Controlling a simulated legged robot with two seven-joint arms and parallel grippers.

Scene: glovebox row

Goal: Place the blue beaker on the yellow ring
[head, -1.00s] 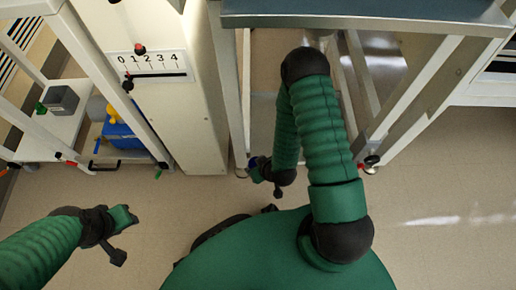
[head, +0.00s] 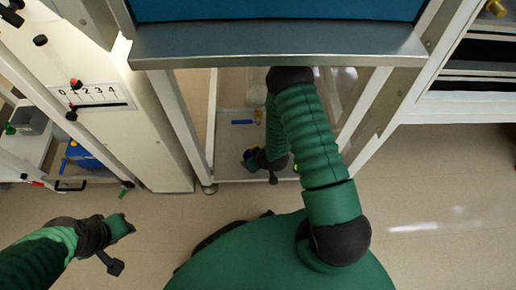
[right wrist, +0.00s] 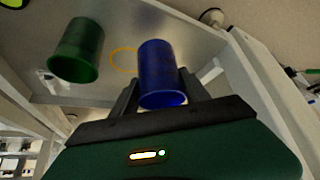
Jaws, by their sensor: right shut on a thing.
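The blue beaker (right wrist: 163,72) is between the fingers of my right gripper (right wrist: 160,92) in the right wrist view, and the gripper is shut on it. The yellow ring (right wrist: 123,60) lies on a pale surface beyond the beaker, just left of it; the beaker looks apart from it. In the head view my right gripper (head: 250,160) reaches low under the bench, small and partly hidden by my arm. My left gripper (head: 121,228) hangs empty over the floor at the left; its finger gap is too unclear to judge.
A green beaker (right wrist: 77,50) stands left of the ring on the pale shelf (right wrist: 190,42). In the head view, a metal-edged bench (head: 280,46) is above my right arm, with white legs either side. A white column with a number scale (head: 95,95) stands left. Floor is clear at right.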

